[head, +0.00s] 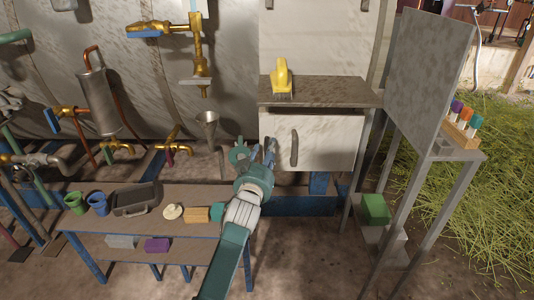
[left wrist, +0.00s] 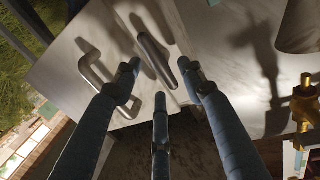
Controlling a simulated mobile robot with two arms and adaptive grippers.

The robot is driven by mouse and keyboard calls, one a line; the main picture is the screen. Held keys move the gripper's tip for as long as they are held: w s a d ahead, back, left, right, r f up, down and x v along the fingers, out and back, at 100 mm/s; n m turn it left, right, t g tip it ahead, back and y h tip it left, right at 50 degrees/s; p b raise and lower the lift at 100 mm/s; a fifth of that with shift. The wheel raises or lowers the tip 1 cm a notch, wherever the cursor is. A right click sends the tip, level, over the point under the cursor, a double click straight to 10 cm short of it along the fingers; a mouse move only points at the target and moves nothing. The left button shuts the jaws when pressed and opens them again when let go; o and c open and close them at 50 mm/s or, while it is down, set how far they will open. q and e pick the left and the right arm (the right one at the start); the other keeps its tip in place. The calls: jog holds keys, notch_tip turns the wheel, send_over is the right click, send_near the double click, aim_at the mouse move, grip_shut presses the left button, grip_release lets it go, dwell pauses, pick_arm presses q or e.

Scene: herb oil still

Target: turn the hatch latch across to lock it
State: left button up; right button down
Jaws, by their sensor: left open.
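The pale hatch (head: 325,143) is a shut panel under a brown shelf, with a grey handle (head: 294,148) on its face. My left gripper (head: 256,152) is at the hatch's left edge, fingers pointing toward it. In the left wrist view the hatch (left wrist: 75,85) carries the bent handle (left wrist: 92,66) at left and a straight grey bar, which looks like the latch (left wrist: 157,60), slanting near the seam. My left gripper (left wrist: 160,84) has its fingers spread, with the latch just beyond and between the tips. I cannot tell whether any finger touches it. In the head view my gripper hides the latch.
A yellow object (head: 282,78) stands on the shelf (head: 330,92) above the hatch. A low table (head: 190,193) with cups, a dark tray and blocks is at front left. A grey stand (head: 462,150) with coloured vials is at right. A brass fitting (left wrist: 303,103) shows at right in the wrist view.

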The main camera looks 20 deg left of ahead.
pick_arm(q)
jog(key=shift+w, duration=0.55)
pick_arm(e)
jog(key=shift+f, duration=0.15)
pick_arm(q)
grip_shut()
